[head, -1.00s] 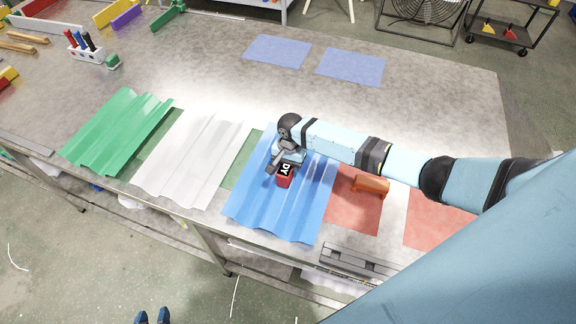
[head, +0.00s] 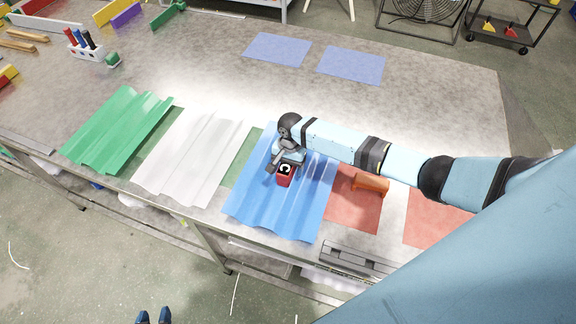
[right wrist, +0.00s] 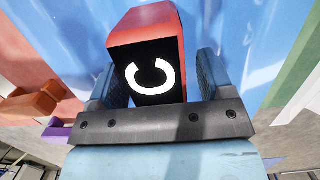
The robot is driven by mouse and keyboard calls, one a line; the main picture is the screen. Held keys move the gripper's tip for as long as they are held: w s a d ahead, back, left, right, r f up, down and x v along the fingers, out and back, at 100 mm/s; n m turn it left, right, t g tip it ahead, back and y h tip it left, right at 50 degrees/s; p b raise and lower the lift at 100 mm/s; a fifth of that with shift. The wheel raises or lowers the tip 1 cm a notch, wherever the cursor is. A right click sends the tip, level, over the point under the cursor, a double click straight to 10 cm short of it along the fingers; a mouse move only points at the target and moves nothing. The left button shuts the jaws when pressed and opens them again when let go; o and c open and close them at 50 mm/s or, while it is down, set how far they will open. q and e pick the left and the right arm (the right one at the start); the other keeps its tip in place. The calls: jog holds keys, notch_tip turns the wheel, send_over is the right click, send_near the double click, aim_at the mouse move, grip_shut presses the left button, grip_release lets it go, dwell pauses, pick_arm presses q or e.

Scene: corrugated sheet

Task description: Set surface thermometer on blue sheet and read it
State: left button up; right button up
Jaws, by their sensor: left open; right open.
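The surface thermometer (head: 284,178) is a small red box with a black display. It sits on the blue corrugated sheet (head: 258,205), near its middle. Its display shows a white "C", clearest in the right wrist view, where the thermometer (right wrist: 150,35) stands between my fingers. My right gripper (head: 281,165) is open around it, with one finger on each side and a visible gap by the right finger. The gripper partly covers the thermometer in the head view. My left gripper is not in view.
A white sheet (head: 190,160) and a green sheet (head: 118,132) lie to the left. An orange block (head: 371,184) stands on a red mat just right of the blue sheet. A grey rail (head: 350,262) lies at the front edge.

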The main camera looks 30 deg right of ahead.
notch_tip(320, 180, up, 14)
jog(key=w+d+b, duration=0.1)
jog(key=d, duration=0.1)
jog(key=s+a+f+n+t, duration=0.15)
jog(key=s+a+n, duration=0.3)
jog(key=s, duration=0.45)
jog(key=s+a+f+n+t, duration=0.1)
jog(key=s+a+f+n, duration=0.15)
jog(key=s+a, duration=0.4)
jog(key=s+d+r+n+t+h, duration=0.15)
jog(key=s+d+r, duration=0.25)
jog(key=s, duration=0.4)
jog(key=s+d+r+n+t+y, duration=0.1)
jog(key=s+d+r+n, duration=0.25)
jog(key=s, duration=0.45)
jog(key=w+a+f+t+y, duration=0.1)
jog(key=w+a+f+t, duration=0.1)
jog(key=f, duration=0.5)
jog(key=w+a+f+t+y, duration=0.1)
jog(key=w+a+f+t, duration=0.2)
jog(key=f, duration=0.4)
jog(key=shift+w+a+n+t, duration=0.35)
jog(key=shift+a+t, duration=0.2)
jog(key=shift+t, duration=0.55)
